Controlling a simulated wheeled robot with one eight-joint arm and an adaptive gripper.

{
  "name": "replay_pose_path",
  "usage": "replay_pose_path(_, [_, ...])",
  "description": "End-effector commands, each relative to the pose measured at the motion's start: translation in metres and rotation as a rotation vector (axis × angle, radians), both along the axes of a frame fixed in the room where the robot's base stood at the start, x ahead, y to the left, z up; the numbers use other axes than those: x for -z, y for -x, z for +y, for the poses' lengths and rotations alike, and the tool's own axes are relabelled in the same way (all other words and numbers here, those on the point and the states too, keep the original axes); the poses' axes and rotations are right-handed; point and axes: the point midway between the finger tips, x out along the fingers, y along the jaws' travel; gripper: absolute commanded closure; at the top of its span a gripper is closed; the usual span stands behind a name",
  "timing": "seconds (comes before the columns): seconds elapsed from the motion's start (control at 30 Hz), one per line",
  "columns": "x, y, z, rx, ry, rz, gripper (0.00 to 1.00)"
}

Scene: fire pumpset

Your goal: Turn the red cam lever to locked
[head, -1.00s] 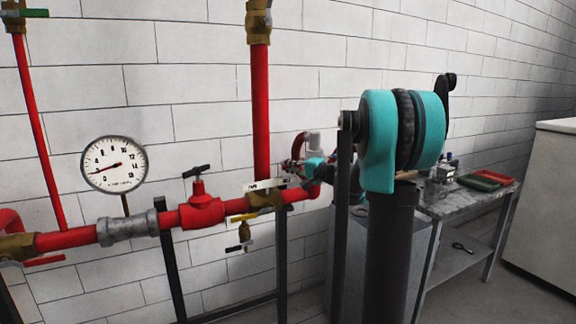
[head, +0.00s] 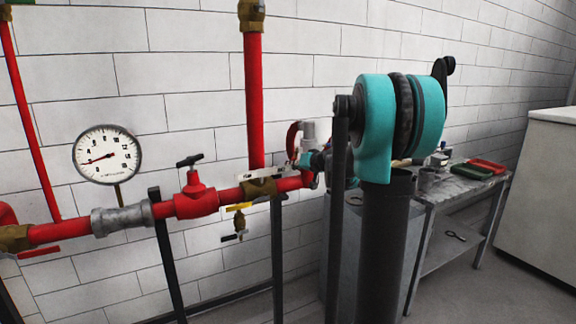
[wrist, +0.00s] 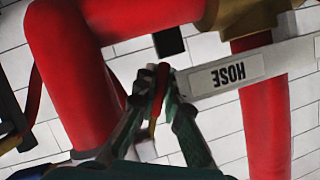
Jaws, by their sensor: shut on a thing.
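In the wrist view, my gripper (wrist: 162,78) has its two dark green fingers closed on a narrow red lever (wrist: 161,84). A yellowish strip shows beside the red between the fingers. In the head view, my gripper (head: 318,160) is small and partly hidden behind my arm, at the right end of the red pipe run. A curved red part (head: 293,140) stands up just left of it, beside a grey fitting (head: 308,130). I cannot tell whether this part is the same lever. The lever's pivot and any lock marking are not clear.
A white HOSE label (wrist: 236,74) on a pale plate lies close right of the fingers. Thick red pipe (wrist: 62,50) curves close on the left. The head view shows a pressure gauge (head: 107,154), a red valve (head: 194,195) and a metal table (head: 470,190) with trays.

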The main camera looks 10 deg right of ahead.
Motion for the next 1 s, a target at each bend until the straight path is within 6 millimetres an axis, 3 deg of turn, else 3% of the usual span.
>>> replay_pose_path(0.4, [0.005,-0.003,-0.01,-0.001,0.167,-0.053,1.0])
replay_pose_path(0.93, [0.006,-0.003,-0.012,-0.001,0.188,-0.059,1.0])
replay_pose_path(0.97, [0.006,-0.003,-0.012,-0.001,0.188,-0.059,0.89])
replay_pose_path(1.0, [0.006,-0.003,-0.012,-0.001,0.187,-0.06,0.84])
